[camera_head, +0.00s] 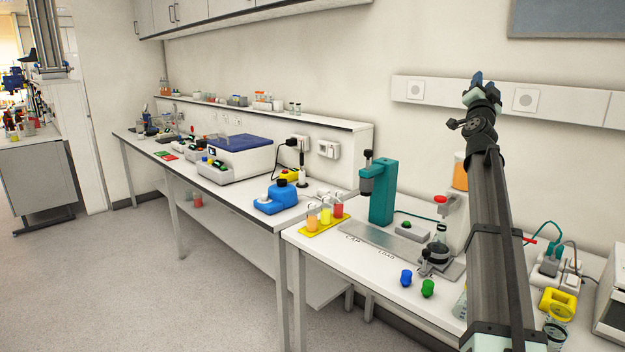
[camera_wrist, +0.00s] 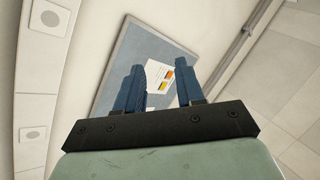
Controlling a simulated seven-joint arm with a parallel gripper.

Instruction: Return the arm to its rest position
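My gripper (camera_head: 477,78) is raised high above the right-hand bench, in front of the wall by the sockets. My arm stretches up to it from the lower right of the head view. In the wrist view, the two blue fingers of my gripper (camera_wrist: 160,72) stand apart with nothing between them. They point up toward a grey-blue wall board (camera_wrist: 128,42) with a white paper (camera_wrist: 160,75) on it.
The right bench (camera_head: 385,290) holds a teal device (camera_head: 382,195), a yellow tray (camera_head: 318,228) with juice samples, a blue cap (camera_head: 406,277) and a green cap (camera_head: 428,288). A wall shelf (camera_head: 325,124) runs above the left bench. The air around my gripper looks clear.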

